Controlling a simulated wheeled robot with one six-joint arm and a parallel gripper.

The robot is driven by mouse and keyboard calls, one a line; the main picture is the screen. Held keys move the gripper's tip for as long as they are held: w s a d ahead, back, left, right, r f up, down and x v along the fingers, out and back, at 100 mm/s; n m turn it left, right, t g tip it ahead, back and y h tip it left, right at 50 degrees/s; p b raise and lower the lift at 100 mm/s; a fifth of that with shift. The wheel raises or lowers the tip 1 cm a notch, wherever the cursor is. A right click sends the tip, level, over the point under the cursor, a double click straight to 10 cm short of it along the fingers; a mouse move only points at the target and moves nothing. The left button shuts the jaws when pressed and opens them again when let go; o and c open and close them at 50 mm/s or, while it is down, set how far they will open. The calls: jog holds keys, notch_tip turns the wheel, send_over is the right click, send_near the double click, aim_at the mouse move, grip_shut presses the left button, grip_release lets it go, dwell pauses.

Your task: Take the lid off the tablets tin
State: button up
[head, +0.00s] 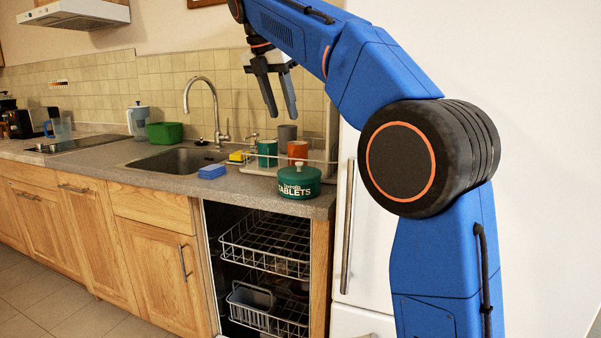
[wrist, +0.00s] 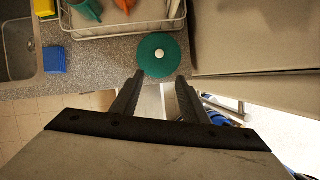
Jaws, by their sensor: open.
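The tablets tin (head: 298,188) is a round green tin with white lettering, standing on the grey counter near its right end. Its green lid (head: 300,174) with a small pale knob is on top of it. In the wrist view the lid (wrist: 170,64) shows from above with the white knob (wrist: 159,54) in its middle. My gripper (head: 281,110) is open and empty, well above the counter. In the wrist view the fingertips of my gripper (wrist: 160,76) are apart, just below the lid in the picture, and not touching it.
A wire dish rack (head: 262,168) with green, orange and grey cups stands behind the tin. A blue sponge (head: 212,171) lies left of it, near the sink (head: 178,160). The open dishwasher (head: 265,245) is below. The white fridge (head: 360,250) stands close on the right.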

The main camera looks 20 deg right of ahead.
send_over(298, 162)
jog(key=s+a, duration=0.2)
jog(key=f, duration=1)
jog(key=shift+s+f, duration=0.2)
jog(key=shift+f, duration=0.2)
jog(key=shift+w+x, duration=0.15)
jog(key=shift+x, duration=1.15)
jog(key=shift+w+x, duration=0.15)
jog(key=shift+x, duration=1.15)
jog(key=shift+r, duration=0.1)
grip_shut()
